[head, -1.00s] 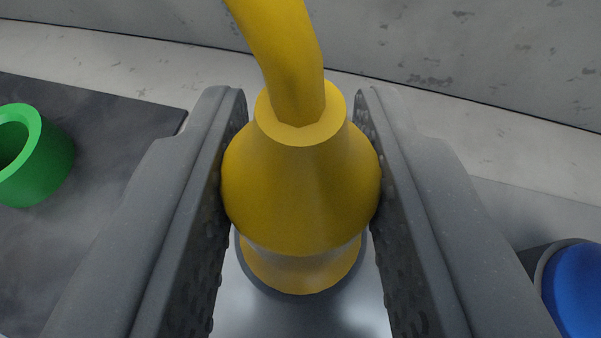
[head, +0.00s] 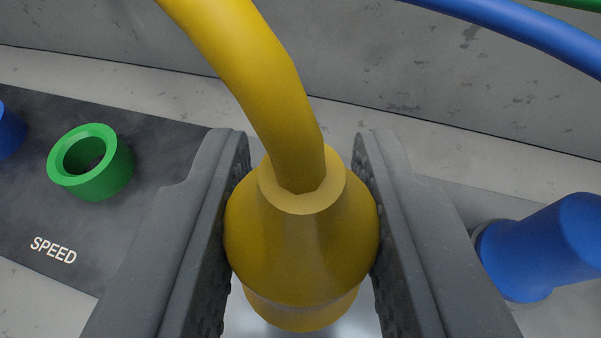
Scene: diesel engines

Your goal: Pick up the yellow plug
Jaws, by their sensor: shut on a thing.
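The yellow plug (head: 300,245) is between the fingers of my gripper (head: 303,215) in the head view. Both dark, studded fingers press against its wide middle, one on each side. A thick yellow cable (head: 255,80) runs from its top up and to the left. The plug's lower end shows below the fingers over a bright grey surface. Whether its bottom touches anything is hidden.
A green socket (head: 90,162) stands on a dark panel marked SPEED (head: 53,250) at left. A blue plug (head: 545,245) stands at right. A blue cable (head: 520,30) crosses the upper right. A grey wall (head: 400,75) rises behind.

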